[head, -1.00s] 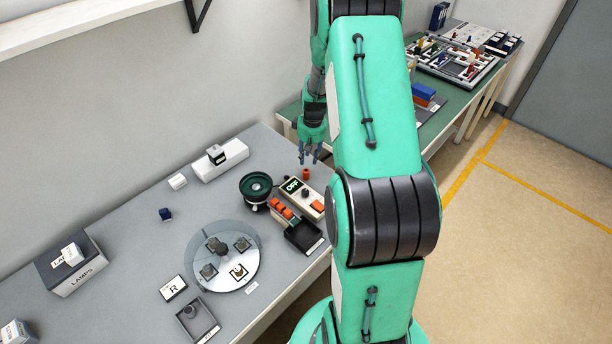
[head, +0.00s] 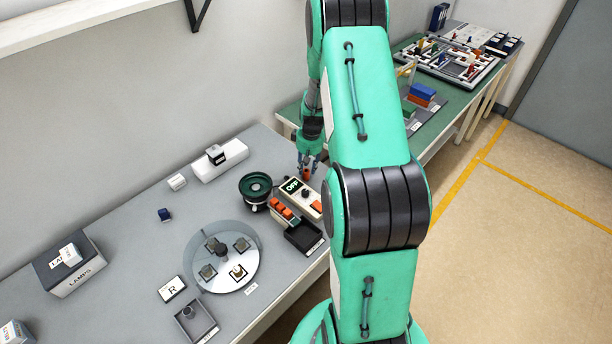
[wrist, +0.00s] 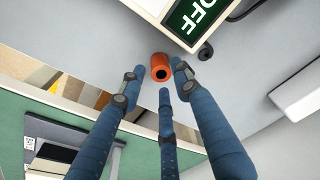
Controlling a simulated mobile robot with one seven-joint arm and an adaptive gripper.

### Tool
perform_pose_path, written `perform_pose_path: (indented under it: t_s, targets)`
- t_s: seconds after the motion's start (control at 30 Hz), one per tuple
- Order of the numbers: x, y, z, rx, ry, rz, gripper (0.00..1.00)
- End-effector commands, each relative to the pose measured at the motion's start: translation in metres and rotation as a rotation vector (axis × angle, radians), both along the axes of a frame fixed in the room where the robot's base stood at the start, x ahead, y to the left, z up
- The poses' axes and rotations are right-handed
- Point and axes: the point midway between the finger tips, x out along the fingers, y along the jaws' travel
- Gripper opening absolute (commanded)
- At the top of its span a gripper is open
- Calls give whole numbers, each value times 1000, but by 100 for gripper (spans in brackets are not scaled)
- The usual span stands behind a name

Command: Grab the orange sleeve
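The orange sleeve (wrist: 161,61) is a short cylinder with a dark hole, on the grey table just beyond my fingertips in the wrist view. In the head view the sleeve (head: 306,172) shows small and partly covered by my fingers. My gripper (wrist: 158,82) has three blue fingers, spread apart with nothing between them. The fingertips point at the sleeve, one on each side and one below it in the picture. In the head view my gripper (head: 307,161) is low over the table's far right end. I cannot tell whether any finger touches the sleeve.
A beige control box (head: 302,197) with an OFF display stands close beside the sleeve. A dark green bowl feeder (head: 256,187), several orange pieces on a track (head: 282,210) and a black tray (head: 303,237) are nearby. The green bench (head: 291,113) lies behind.

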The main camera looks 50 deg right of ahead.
Motion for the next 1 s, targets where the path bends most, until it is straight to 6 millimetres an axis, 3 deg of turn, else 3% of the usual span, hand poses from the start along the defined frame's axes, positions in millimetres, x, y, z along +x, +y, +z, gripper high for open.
perform_pose_path:
  t_s: [0.4, 1.0]
  targets:
    - [6, 0, -42, 0, 0, 0, 32]
    - [6, 0, -44, 0, 1, 0, 30]
